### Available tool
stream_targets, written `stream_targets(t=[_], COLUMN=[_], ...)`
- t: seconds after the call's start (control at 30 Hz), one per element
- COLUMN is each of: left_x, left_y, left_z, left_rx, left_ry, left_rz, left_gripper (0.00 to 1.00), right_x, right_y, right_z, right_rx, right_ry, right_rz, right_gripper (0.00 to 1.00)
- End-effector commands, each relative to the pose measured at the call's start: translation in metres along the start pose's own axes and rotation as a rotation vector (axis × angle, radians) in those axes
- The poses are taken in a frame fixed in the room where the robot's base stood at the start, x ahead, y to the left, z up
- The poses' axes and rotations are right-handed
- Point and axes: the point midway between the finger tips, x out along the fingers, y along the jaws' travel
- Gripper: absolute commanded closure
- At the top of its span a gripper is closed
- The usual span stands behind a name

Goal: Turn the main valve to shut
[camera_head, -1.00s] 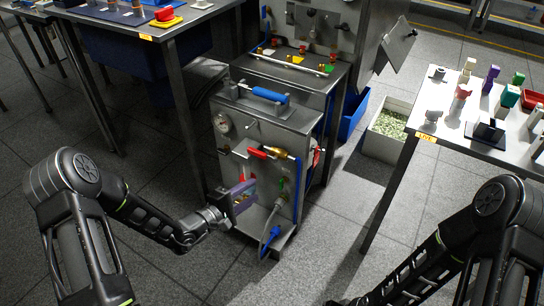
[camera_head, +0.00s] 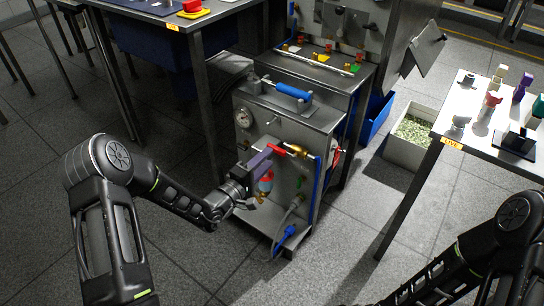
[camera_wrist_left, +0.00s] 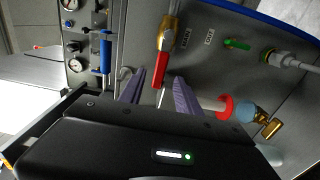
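A brass valve (camera_head: 297,150) with a red lever (camera_head: 277,149) sits on the front panel of the grey metal cabinet (camera_head: 285,115). In the left wrist view the brass body (camera_wrist_left: 167,36) and red lever (camera_wrist_left: 161,72) stand just beyond my fingers. My left gripper (camera_head: 262,162) is just below and left of the lever in the head view. In the left wrist view its two purple fingers (camera_wrist_left: 158,94) are apart, with the lever's end near the gap between them. I cannot tell whether they touch it. My right arm shows at the lower right, but its gripper is out of view.
A red round knob (camera_wrist_left: 226,106) with a blue and brass fitting is right of my fingers. A pressure gauge (camera_head: 243,118) and a blue handle (camera_head: 294,91) are on the cabinet; a blue plug (camera_head: 286,237) hangs low. A table (camera_head: 478,150) stands right.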

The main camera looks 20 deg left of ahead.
Motion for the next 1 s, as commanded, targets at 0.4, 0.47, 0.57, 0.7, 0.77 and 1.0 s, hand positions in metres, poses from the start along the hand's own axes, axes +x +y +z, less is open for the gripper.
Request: stream_targets(t=[0.4,0.47,0.57,0.7,0.77,1.0], left_x=[0.037,0.037,0.036,0.036,0.036,0.036], left_y=[0.0,0.0,0.0,0.0,0.0,0.0], left_z=[0.0,0.0,0.0,0.0,0.0,0.0], left_rx=[-0.001,-0.002,-0.002,-0.001,-0.001,-0.001], left_ry=[0.0,0.0,0.0,0.0,0.0,0.0], left_rz=[0.0,-0.001,0.0,0.0,0.0,0.0], left_gripper=[0.6,0.6,0.6,0.71,0.76,0.95], right_x=[0.013,0.013,0.013,0.013,0.013,0.013], right_y=[0.004,0.004,0.004,0.004,0.004,0.004], right_z=[-0.002,-0.002,-0.002,-0.002,-0.002,-0.001], right_rx=[0.001,0.001,0.001,0.001,0.001,0.001], right_ry=[0.007,0.007,0.007,0.007,0.007,0.006], right_rz=[-0.001,-0.001,-0.001,-0.001,-0.001,-0.001], right_gripper=[0.64,0.64,0.64,0.64,0.64,0.64])
